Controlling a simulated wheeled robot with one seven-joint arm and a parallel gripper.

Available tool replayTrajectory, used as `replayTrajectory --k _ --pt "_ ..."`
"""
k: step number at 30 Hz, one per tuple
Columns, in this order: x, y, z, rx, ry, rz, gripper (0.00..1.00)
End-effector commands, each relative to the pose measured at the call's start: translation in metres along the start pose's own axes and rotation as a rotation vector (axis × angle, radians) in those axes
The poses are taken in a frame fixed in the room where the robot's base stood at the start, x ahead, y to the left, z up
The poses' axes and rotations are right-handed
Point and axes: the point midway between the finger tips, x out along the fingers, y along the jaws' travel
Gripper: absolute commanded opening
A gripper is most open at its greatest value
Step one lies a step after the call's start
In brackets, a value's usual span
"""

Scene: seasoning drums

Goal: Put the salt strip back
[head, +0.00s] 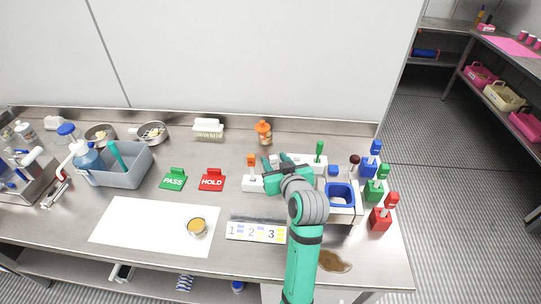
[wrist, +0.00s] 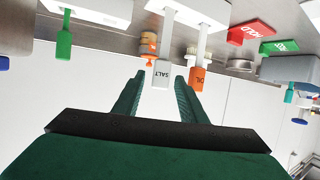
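The salt strip (wrist: 163,73) has a pale grey tab lettered SALT on a white stem. It stands in a white block (wrist: 195,8), which also shows in the head view (head: 251,184). The orange-tabbed oil strip (wrist: 198,78) stands beside it in the same block; its orange tab shows in the head view (head: 251,160). My gripper (wrist: 159,78) is open, with its fingertips either side of the salt tab and gaps visible on both sides. In the head view my gripper (head: 277,172) is at the block's right end and partly hides it.
A second white block (head: 308,163) with a green-tabbed strip (head: 319,148) is behind my gripper. A blue-lined white container (head: 340,196) and red, green and blue handled blocks stand at right. A numbered strip card (head: 256,231) lies in front, near a brown spill (head: 333,261).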

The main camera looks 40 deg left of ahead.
Motion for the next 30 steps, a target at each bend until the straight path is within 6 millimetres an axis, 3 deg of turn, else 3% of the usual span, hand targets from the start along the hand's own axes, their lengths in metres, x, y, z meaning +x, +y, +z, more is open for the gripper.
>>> replayTrajectory --k 3,10,30 --pt "-0.023 0.001 0.000 0.001 0.001 0.001 0.38" --pt "-0.051 0.000 0.000 0.000 0.000 0.000 0.38" --pt "-0.056 -0.001 0.000 0.000 -0.001 -0.002 0.38"
